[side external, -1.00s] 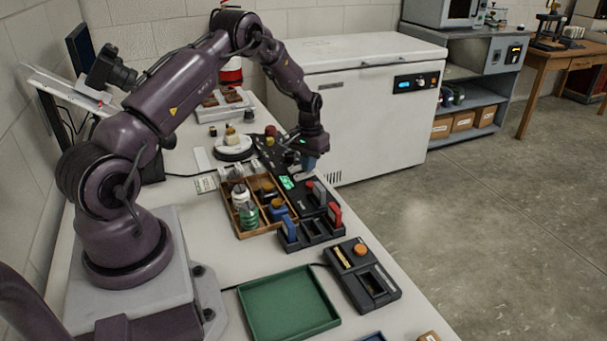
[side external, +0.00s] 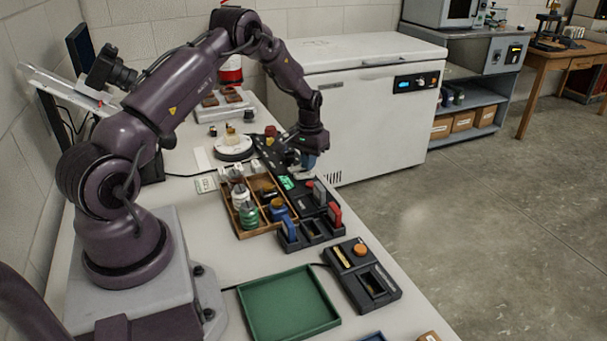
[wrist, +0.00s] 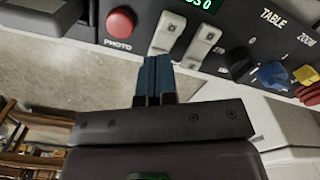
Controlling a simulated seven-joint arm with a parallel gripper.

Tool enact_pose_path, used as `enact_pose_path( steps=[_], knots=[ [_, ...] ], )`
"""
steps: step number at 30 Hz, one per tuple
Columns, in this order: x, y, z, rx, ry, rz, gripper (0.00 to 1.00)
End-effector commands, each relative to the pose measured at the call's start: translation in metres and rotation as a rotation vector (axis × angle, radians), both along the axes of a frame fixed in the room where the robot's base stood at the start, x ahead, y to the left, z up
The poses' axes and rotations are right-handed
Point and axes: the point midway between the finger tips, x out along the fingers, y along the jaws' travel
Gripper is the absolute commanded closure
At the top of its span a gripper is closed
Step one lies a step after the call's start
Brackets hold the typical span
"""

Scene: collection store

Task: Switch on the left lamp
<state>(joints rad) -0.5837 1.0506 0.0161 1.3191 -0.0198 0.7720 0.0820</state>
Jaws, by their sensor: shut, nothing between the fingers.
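The black control panel (side external: 270,157) lies on the bench under my gripper. In the wrist view, two pale lever switches stand side by side on it, a left one (wrist: 167,33) and a right one (wrist: 202,46). Their labels are hidden or cut off. In the side view my gripper (side external: 308,161) is low over the panel. I cannot make out which lamp is lit.
On the panel are a red PHOTO button (wrist: 120,22), a green display (side external: 287,183), a blue knob (wrist: 273,75) and a yellow knob (wrist: 305,74). A wooden tray (side external: 258,231) with bottles is beside it. A green tray (side external: 290,305) lies nearer; a white freezer (side external: 370,130) stands behind.

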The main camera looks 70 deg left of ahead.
Motion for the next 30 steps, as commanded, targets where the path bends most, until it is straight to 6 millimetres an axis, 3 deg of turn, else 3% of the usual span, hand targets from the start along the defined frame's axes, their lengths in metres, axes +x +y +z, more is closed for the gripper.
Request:
enact_pose_path(
  steps=[18, 30],
  knots=[
    [0.000, 0.000, 0.049, 0.001, -0.001, 0.000, 1.00],
    [0.000, 0.000, 0.054, 0.000, 0.000, 0.000, 1.00]
  ],
)
